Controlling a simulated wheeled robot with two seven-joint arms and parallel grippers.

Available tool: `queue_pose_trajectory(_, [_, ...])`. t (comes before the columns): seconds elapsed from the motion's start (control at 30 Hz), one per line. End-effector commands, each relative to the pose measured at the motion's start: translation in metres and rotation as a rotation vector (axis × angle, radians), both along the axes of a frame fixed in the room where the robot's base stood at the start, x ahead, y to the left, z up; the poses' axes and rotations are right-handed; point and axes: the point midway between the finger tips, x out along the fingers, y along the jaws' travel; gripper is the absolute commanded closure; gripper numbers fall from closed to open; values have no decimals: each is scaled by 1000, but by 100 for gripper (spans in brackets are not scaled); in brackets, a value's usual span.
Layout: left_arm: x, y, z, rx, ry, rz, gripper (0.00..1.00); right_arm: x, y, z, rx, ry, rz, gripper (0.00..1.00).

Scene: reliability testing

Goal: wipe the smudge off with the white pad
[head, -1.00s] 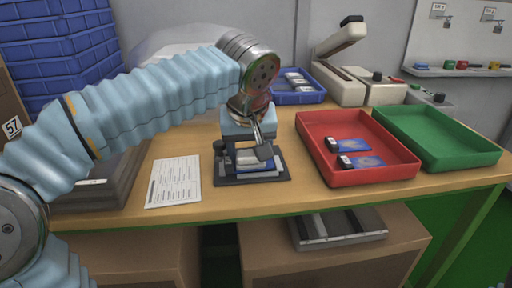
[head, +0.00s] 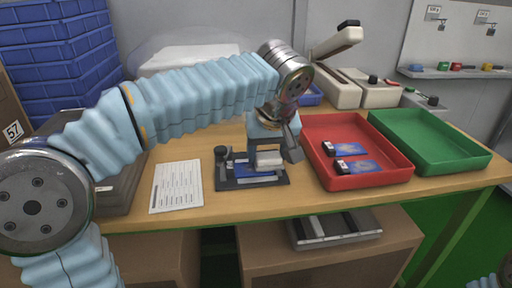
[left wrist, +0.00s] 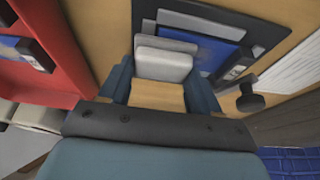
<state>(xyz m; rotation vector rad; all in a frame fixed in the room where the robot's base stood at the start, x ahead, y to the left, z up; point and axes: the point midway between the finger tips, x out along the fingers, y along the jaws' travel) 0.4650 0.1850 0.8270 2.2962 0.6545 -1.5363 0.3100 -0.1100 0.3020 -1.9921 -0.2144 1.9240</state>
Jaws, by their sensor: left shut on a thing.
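My left gripper (head: 267,150) is shut on the white pad (head: 268,158) over the dark fixture (head: 226,182). In the left wrist view the pad (left wrist: 163,58) sits between the two blue-grey fingers (left wrist: 160,85). A blue panel (head: 252,175) lies in the fixture, and it also shows in the left wrist view (left wrist: 205,48). The pad overlaps the panel in both views; I cannot tell whether they touch. No smudge can be made out; part of the panel is hidden by the pad. My right gripper is out of view.
A red tray (head: 348,182) with two blue cards stands right of the fixture, with a green tray (head: 460,165) beyond. A printed sheet (head: 177,186) lies to the left. The fixture's black knob (head: 221,152) stands up at its left. A cream-coloured device (head: 340,85) stands behind.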

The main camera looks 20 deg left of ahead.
Motion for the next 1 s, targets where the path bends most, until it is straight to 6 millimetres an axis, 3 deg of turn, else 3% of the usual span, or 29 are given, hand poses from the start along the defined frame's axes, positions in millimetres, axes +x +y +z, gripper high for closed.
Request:
queue_pose_trajectory(0.37, [1,-3,4,-2,-1,-3,62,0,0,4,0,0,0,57])
queue_pose_trajectory(0.83, [1,-4,56,-2,-2,-3,62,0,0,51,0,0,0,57])
queue_pose_trajectory(1.0, [1,-3,62,-2,-2,-3,62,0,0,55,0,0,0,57])
